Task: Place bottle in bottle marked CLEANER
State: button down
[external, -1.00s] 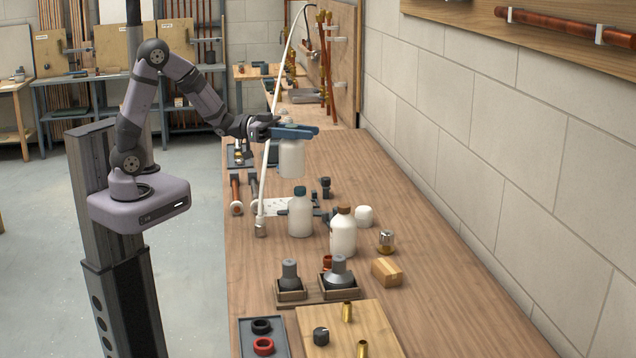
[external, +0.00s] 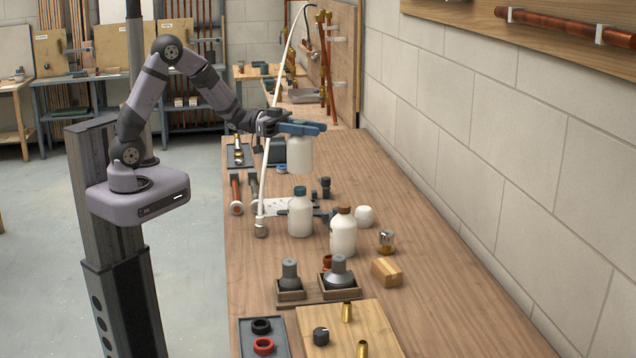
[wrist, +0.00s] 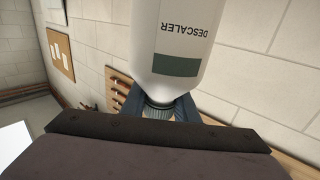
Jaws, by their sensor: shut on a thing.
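My gripper (external: 302,128) is shut on the top of a white bottle (external: 299,155) and holds it upright, well above the bench. In the wrist view the held bottle (wrist: 180,50) reads DESCALER, with a dark green band and a teal ribbed cap between the fingers. On the bench below stand a white bottle with a teal cap (external: 300,214) and a white bottle with a brown cap (external: 343,233). Their labels cannot be read, and I see no CLEANER marking in any view.
Two square wooden holders with grey pieces (external: 290,278) (external: 338,272) stand in front of the bottles. A white rounded object (external: 365,216), a brass fitting (external: 386,240) and a wooden block (external: 386,271) lie to the right. A white hose (external: 266,165) rises beside the gripper. The bench's right side is clear.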

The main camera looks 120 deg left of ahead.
aim_at(311, 146)
jog(key=shift+f+p, duration=0.4)
jog(key=shift+f, duration=2.1)
jog(key=shift+f, duration=0.2)
jog(key=c, duration=1.4)
grip_release()
jog(key=shift+r, duration=0.15)
jog(key=s+b, duration=0.1)
jog(key=s, duration=0.3)
jog(key=s+d+b, duration=0.1)
jog(key=s, duration=0.3)
jog(key=s+d+b, duration=0.1)
jog(key=s, duration=0.3)
jog(key=shift+a, duration=0.15)
